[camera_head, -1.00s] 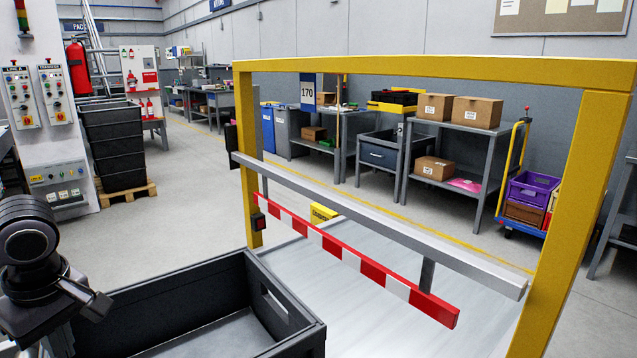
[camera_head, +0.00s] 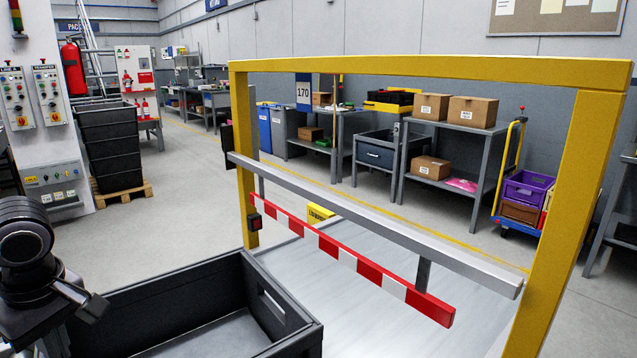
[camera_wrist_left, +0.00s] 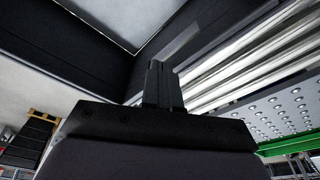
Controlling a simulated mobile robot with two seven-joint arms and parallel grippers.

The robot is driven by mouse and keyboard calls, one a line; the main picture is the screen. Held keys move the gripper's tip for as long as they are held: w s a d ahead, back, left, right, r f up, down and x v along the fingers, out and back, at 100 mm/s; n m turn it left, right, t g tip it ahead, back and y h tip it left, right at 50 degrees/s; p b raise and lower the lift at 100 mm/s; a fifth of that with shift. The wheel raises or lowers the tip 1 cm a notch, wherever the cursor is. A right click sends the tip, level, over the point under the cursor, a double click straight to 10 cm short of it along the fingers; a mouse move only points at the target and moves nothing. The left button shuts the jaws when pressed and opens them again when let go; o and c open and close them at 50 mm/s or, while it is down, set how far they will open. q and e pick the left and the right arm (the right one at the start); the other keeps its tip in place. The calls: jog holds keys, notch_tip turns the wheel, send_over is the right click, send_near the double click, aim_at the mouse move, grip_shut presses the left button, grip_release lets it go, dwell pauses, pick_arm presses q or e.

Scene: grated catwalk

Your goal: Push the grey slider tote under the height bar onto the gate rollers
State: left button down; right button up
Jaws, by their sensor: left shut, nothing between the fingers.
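The dark grey tote (camera_head: 170,300) is at the lower left of the head view, on the near side of the yellow gate (camera_head: 240,150); its near part is cut off. The red-and-white height bar (camera_head: 340,254) hangs across the gate, ahead and to the right of the tote. My left gripper (camera_head: 95,306) is shut and empty at the tote's left side. In the left wrist view its fingers (camera_wrist_left: 163,82) point at the dark tote wall (camera_wrist_left: 95,55); contact is unclear. Shiny parallel bars, apparently rollers (camera_wrist_left: 255,60), show at the right. My right gripper is not in view.
A smooth pale surface (camera_head: 330,290) lies beneath the gate. A grey rail (camera_head: 370,220) crosses the gate above the striped bar. A control cabinet (camera_head: 45,120) and stacked black crates (camera_head: 112,145) stand at the left. Workbenches with cartons (camera_head: 471,111) line the back wall.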

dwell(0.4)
pick_arm(q)
notch_tip(320, 180, down, 5)
jog(key=b, duration=0.4)
jog(key=shift+f, duration=0.2)
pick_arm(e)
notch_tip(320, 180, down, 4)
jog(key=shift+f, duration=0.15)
pick_arm(q)
jog(key=s+a+b, duration=0.5)
jog(key=s+a, duration=0.8)
jog(key=a, duration=0.3)
jog(key=shift+s+b, duration=0.25)
jog(key=shift+b, duration=0.15)
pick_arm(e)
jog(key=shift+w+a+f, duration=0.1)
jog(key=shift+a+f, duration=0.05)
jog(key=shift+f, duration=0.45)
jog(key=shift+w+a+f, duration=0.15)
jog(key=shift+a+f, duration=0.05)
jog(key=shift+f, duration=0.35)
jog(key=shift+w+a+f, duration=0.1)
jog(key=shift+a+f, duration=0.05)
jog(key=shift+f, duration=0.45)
pick_arm(q)
jog(key=shift+r, duration=0.1)
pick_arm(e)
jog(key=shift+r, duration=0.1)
